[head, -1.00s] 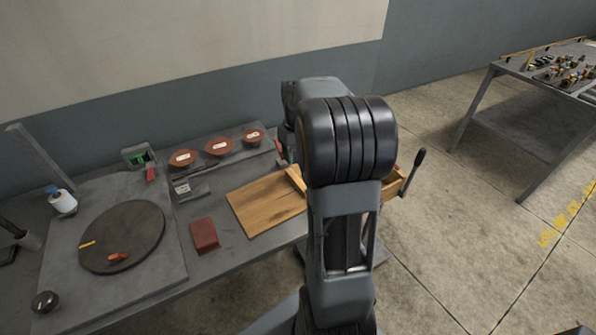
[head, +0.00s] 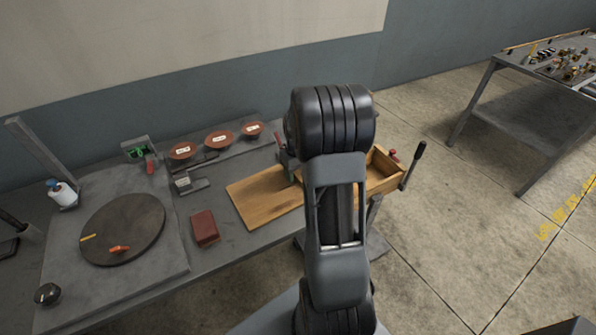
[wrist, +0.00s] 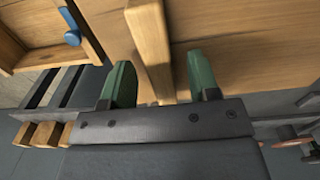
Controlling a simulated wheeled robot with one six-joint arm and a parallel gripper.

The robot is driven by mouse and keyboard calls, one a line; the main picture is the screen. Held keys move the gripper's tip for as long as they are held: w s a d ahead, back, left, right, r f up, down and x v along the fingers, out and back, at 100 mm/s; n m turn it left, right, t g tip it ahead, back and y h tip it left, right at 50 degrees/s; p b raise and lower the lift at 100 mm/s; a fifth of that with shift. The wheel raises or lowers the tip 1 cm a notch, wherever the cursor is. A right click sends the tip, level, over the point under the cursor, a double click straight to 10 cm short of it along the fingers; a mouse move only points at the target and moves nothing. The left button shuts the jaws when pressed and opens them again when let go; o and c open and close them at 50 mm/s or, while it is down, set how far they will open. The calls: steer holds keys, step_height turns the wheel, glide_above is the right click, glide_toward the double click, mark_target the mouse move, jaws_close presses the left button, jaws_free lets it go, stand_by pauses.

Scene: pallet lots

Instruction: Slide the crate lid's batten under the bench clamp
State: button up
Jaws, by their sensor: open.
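The crate lid (head: 262,202) is a flat wooden board on the bench, left of my arm in the head view. It also shows in the wrist view (wrist: 235,55). Its batten (wrist: 150,50) is a raised wooden strip, seen in the wrist view. My gripper (wrist: 160,82) is open, with one green finger on each side of the batten and gaps between. In the head view my arm hides most of the gripper and batten.
An open wooden crate (head: 383,172) stands right of my arm, with a dark lever (head: 413,165) beside it. Another table (head: 510,110) stands far right.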

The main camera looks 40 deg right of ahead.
steer(key=shift+c, duration=0.4)
jaws_close()
steer(key=shift+o, duration=0.4)
jaws_free()
step_height(320, 180, up, 14)
stand_by(0.4)
